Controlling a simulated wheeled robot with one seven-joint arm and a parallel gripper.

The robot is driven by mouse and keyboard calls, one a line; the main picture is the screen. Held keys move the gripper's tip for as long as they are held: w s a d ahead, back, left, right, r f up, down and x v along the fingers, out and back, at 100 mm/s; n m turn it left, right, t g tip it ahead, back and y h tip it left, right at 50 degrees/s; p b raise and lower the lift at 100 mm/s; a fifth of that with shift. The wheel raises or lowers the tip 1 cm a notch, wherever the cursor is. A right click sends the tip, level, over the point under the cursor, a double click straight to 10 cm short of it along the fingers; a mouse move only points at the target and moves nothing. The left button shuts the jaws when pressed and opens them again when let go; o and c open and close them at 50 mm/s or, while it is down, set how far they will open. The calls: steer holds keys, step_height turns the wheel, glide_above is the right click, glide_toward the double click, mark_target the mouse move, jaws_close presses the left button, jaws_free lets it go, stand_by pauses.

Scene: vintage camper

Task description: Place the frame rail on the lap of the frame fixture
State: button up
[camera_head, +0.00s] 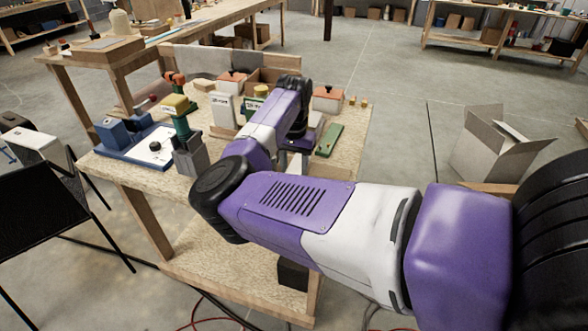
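My purple and white arm reaches over the wooden workbench (225,255). My gripper (294,158) is low over the bench top, mostly hidden behind my own arm. Its fingertips do not show, so I cannot tell whether it is open or holds anything. A flat green bar (330,139) lies on the bench just right of my gripper. I cannot tell whether it is the frame rail. A blue and white device (148,150) sits at the bench's left end. I cannot identify the frame fixture or its lap for sure.
White boxes with orange tops (328,99) and small yellow blocks (358,102) are at the back. An open carton (497,145) stands to the right on the floor. A black chair (45,205) is at left.

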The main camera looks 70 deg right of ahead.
mark_target(294, 172)
steer(key=shift+f, duration=0.35)
steer(key=o, duration=1.5)
steer(key=shift+f, duration=0.1)
steer(key=shift+c, duration=0.2)
step_height(294, 172, up, 12)
steer(key=b, duration=0.2)
